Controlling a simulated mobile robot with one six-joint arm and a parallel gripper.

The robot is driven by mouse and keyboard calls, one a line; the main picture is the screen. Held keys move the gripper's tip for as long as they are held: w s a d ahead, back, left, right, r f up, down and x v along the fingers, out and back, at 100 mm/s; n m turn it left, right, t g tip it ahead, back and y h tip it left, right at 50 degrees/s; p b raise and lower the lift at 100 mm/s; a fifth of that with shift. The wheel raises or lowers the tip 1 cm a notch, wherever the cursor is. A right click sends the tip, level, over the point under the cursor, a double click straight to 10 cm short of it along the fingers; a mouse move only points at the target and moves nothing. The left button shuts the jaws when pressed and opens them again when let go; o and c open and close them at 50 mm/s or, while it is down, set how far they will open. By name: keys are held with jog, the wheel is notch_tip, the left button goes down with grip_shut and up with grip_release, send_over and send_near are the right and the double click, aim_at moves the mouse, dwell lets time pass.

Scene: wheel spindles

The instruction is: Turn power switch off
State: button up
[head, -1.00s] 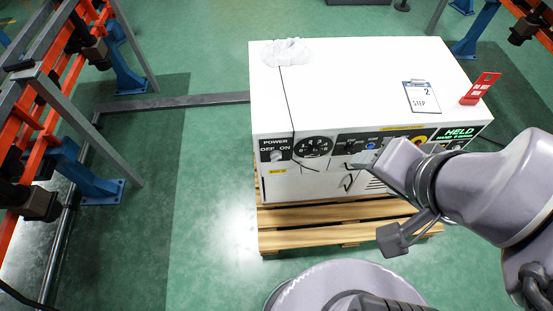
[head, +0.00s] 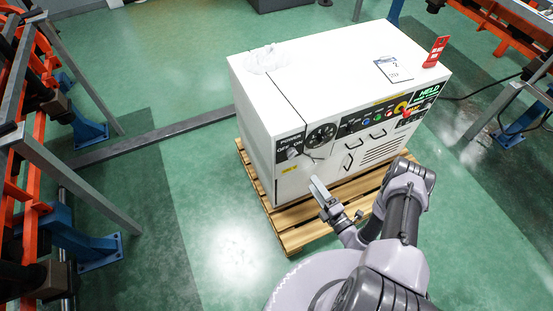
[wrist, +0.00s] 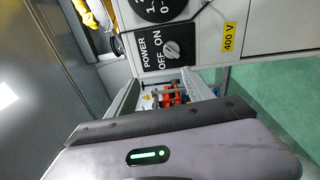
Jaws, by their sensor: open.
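The power switch is a round grey knob (head: 292,153) on a black plate marked POWER, OFF and ON, at the left end of the white cabinet's (head: 285,107) front panel. In the wrist view the knob (wrist: 172,49) shows close up, turned sideways, with its OFF and ON lettering legible. I cannot tell surely which mark the knob points to. My gripper (head: 337,198) is open and empty, in front of the cabinet, below and to the right of the knob in the head view and apart from it. A grey part of my gripper fills the bottom of the wrist view.
A round black dial (head: 321,136) sits just right of the switch, with buttons and a lit HELD display (head: 429,92) further right. Door handles (head: 352,143) stick out below. A wooden pallet (head: 296,236) carries the cabinet. Green floor (head: 205,200) is clear at left.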

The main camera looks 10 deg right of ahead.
aim_at(292, 154)
jog(key=w+a+f+m+b, duration=0.1)
jog(key=w+a+b, duration=0.1)
jog(key=w, duration=0.5)
jog(key=w+a+f+h+b, duration=0.1)
jog(key=w+a+b, duration=0.2)
jog(key=w, duration=0.4)
jog(key=shift+w+a+f+m+h, duration=0.15)
jog(key=shift+w+f+m+h, duration=0.15)
jog(key=shift+w+f+m, duration=0.1)
jog(key=shift+b, duration=0.3)
grip_shut()
